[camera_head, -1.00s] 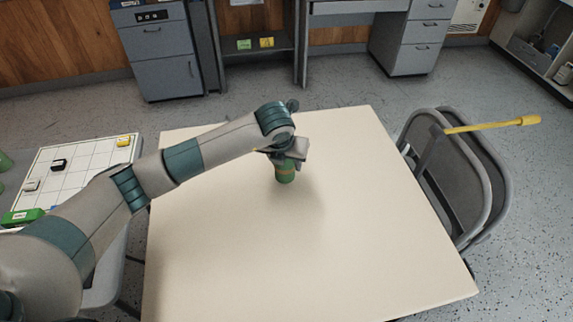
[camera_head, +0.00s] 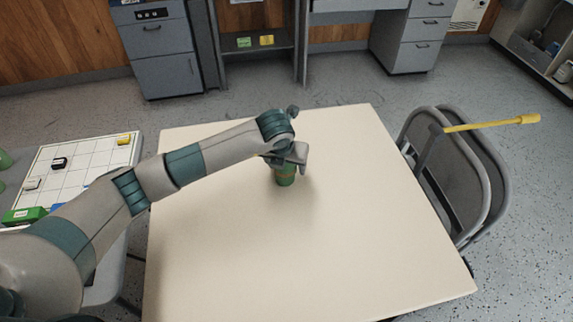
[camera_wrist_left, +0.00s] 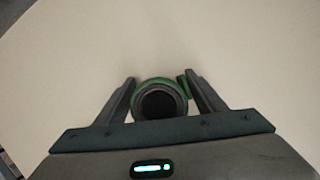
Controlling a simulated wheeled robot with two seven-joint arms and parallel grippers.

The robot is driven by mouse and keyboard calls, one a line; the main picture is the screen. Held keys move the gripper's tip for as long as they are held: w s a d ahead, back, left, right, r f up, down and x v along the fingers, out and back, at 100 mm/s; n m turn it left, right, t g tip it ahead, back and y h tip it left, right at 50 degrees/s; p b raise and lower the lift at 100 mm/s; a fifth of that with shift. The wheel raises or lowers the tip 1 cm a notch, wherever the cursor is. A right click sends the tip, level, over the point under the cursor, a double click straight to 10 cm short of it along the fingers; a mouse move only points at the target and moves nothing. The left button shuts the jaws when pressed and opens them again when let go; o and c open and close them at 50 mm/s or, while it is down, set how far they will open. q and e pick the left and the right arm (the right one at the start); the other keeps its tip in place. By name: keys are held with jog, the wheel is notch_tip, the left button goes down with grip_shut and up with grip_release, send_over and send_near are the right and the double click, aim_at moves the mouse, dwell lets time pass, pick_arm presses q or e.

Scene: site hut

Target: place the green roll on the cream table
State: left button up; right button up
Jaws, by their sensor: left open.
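The green roll (camera_head: 285,178) is upright on the cream table (camera_head: 300,250), toward its far half. In the left wrist view the roll (camera_wrist_left: 160,84) shows end-on as a green ring with a dark hollow middle, and a small green piece sticks out at its right. My left gripper (camera_head: 287,165) is over the roll and hides its upper part in the head view. In the wrist view its open fingers (camera_wrist_left: 162,92) stand on either side of the roll. The right finger is close to or touching the green piece; I cannot tell which. My right gripper is not in view.
The table around the roll is bare. A white gridded board (camera_head: 85,165) with small blocks lies at the left. Folded grey chairs (camera_head: 460,175) with a yellow-handled tool (camera_head: 490,125) stand at the table's right edge. Cabinets (camera_head: 160,50) line the back.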

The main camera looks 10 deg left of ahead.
pick_arm(q)
jog(key=shift+r, duration=0.15)
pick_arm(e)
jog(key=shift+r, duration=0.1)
pick_arm(q)
jog(key=shift+r, duration=0.1)
jog(key=v, duration=0.3)
jog(key=shift+b, duration=0.4)
jog(key=b+v, duration=0.1)
jog(key=v, duration=0.6)
jog(key=shift+r, duration=0.1)
jog(key=shift+b+v, duration=0.3)
jog(key=shift+v, duration=0.5)
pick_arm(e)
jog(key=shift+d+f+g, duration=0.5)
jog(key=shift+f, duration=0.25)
pick_arm(q)
jog(key=shift+s, duration=0.1)
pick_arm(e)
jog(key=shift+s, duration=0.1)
